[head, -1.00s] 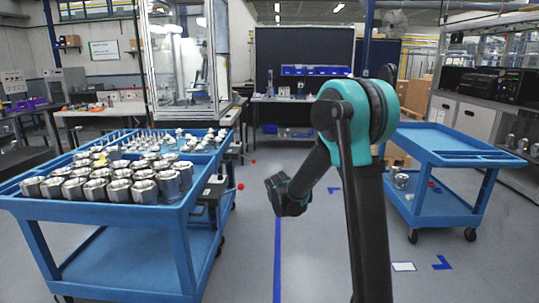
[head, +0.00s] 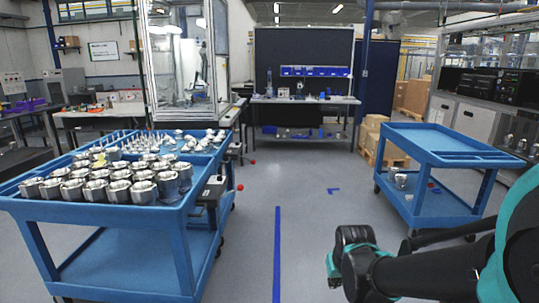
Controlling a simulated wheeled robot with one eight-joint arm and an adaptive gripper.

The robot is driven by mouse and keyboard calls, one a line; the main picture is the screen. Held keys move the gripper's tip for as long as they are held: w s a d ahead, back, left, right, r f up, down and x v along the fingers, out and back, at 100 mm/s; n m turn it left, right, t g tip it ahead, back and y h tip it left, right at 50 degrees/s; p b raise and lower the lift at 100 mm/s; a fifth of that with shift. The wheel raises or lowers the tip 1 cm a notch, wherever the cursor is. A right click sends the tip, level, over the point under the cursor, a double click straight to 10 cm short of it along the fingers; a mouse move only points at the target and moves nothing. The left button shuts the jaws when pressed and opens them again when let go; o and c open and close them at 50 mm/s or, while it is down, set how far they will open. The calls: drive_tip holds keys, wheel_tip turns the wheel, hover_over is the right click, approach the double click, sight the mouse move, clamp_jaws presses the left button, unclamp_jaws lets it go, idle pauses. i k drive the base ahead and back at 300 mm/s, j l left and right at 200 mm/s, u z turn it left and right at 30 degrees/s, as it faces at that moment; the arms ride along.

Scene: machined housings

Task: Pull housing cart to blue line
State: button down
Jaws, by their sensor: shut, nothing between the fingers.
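A blue cart (head: 120,211) stands at the left, its top tray filled with several rows of shiny metal housings (head: 98,182). A blue line (head: 277,253) runs along the grey floor to the right of this cart. My gripper (head: 338,270) is at the lower middle right, to the right of the line and well apart from the cart. It is shut and empty. Its fingertips are small and partly hidden by the wrist. The cart's wheels are partly out of view at the bottom.
A second blue cart (head: 443,150) with an empty top stands at the right, with a few metal parts on its lower shelf. A workbench (head: 305,99) with blue bins stands at the back. Shelving lines the right side. The floor between the carts is clear.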

sight(136, 254)
drive_tip(key=u, duration=1.4)
